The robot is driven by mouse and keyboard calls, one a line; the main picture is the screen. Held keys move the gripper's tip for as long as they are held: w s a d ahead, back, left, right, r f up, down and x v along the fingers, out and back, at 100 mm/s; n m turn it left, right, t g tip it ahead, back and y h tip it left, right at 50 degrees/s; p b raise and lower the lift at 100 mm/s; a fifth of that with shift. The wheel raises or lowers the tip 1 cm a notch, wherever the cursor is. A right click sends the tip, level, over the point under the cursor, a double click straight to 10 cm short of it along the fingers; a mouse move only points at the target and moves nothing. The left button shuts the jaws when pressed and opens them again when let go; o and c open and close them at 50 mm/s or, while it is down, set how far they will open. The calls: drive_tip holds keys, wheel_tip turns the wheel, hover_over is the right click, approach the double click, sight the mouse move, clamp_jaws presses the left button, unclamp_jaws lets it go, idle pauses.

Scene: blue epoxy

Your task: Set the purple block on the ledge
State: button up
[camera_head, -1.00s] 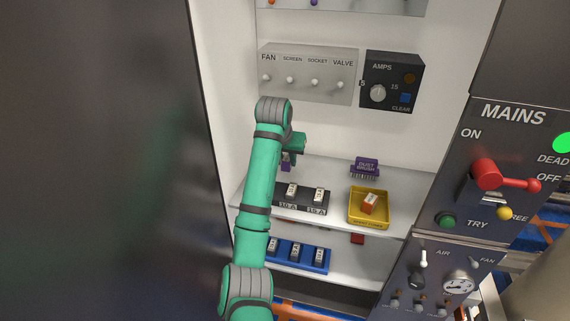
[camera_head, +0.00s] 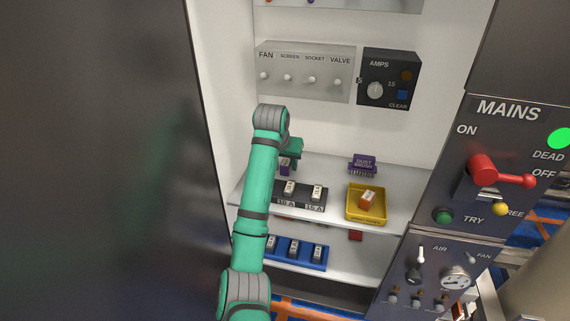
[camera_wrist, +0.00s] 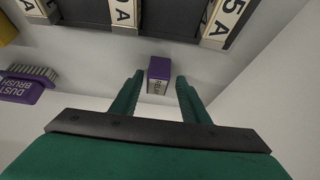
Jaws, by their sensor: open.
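A small purple block (camera_wrist: 159,68) with a white label on its side shows in the wrist view, between and just beyond my fingertips. In the head view the block (camera_head: 285,167) is at the back left of the upper white shelf (camera_head: 335,208), partly hidden by my arm. My gripper (camera_wrist: 157,84) is open, with one finger on each side of the block and a gap to each. In the head view my gripper (camera_head: 291,152) is low over the shelf, right above the block. I cannot tell which surface is the ledge.
A black fuse rack (camera_head: 302,205) stands in front of the block. To the right are a purple dust brush (camera_head: 362,163) and a yellow tray (camera_head: 380,216) with an orange block. A blue rack (camera_head: 298,254) is on the lower shelf. The cabinet's left wall is close.

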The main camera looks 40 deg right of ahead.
drive_tip(key=v, duration=1.2)
